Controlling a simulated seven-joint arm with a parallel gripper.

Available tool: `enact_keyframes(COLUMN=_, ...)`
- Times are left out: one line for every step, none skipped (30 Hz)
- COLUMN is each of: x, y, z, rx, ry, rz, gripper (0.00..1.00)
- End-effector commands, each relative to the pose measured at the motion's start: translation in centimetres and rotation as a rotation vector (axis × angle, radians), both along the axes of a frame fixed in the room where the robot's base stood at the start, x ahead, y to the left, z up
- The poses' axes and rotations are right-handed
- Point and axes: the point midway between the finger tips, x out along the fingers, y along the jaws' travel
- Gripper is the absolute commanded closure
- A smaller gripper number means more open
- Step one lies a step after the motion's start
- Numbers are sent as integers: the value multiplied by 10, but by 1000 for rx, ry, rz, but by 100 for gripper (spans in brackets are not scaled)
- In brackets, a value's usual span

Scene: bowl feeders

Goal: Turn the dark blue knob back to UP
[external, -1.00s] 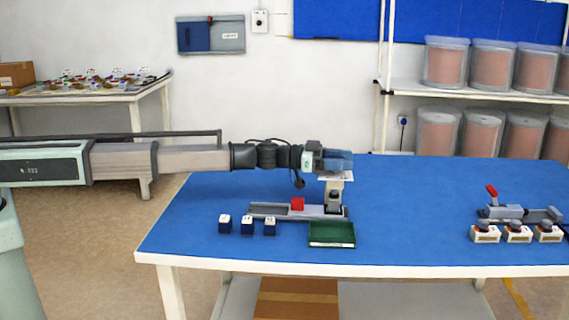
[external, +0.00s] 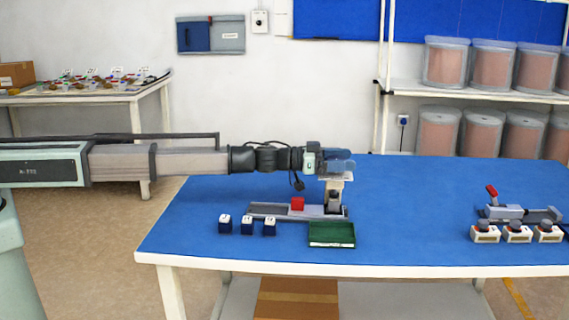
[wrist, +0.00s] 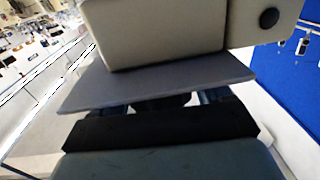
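Three white boxes with dark round knobs stand at the right: left (external: 485,232), middle (external: 517,232) and right (external: 548,232). Their knob settings are too small to read, and I cannot tell which one is the dark blue knob. My gripper (external: 335,176) is at the upright part of the grey feeder, away from both rows. Its fingers are not clear. The wrist view shows a beige block (wrist: 155,35) above a grey plate (wrist: 150,83).
A grey track (external: 275,212) holds a red block (external: 298,204). A grey fixture with a red lever (external: 491,190) stands behind the white boxes. The blue table top (external: 420,215) is clear between the two groups.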

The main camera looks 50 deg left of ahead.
Motion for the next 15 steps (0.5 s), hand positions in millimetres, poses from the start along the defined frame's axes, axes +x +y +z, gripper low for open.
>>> enact_keyframes(x=0, y=0, z=0, rx=0, ry=0, rz=0, gripper=18)
enact_keyframes(x=0, y=0, z=0, rx=0, ry=0, rz=0, gripper=16)
enact_keyframes(x=0, y=0, z=0, rx=0, ry=0, rz=0, gripper=16)
enact_keyframes(x=0, y=0, z=0, rx=0, ry=0, rz=0, gripper=16)
enact_keyframes(x=0, y=0, z=0, rx=0, ry=0, rz=0, gripper=16)
enact_keyframes(x=0, y=0, z=0, rx=0, ry=0, rz=0, gripper=16)
enact_keyframes(x=0, y=0, z=0, rx=0, ry=0, rz=0, gripper=16)
enact_keyframes(x=0, y=0, z=0, rx=0, ry=0, rz=0, gripper=16)
enact_keyframes(x=0, y=1, z=0, rx=0, ry=0, rz=0, gripper=16)
enact_keyframes(x=-1, y=1, z=0, rx=0, ry=0, rz=0, gripper=16)
enact_keyframes(x=-1, y=1, z=0, rx=0, ry=0, rz=0, gripper=16)
enact_keyframes(x=-2, y=2, z=0, rx=0, ry=0, rz=0, gripper=16)
enact_keyframes(x=-4, y=3, z=0, rx=0, ry=0, rz=0, gripper=16)
enact_keyframes(x=-5, y=4, z=0, rx=0, ry=0, rz=0, gripper=16)
enact_keyframes(x=-7, y=6, z=0, rx=0, ry=0, rz=0, gripper=16)
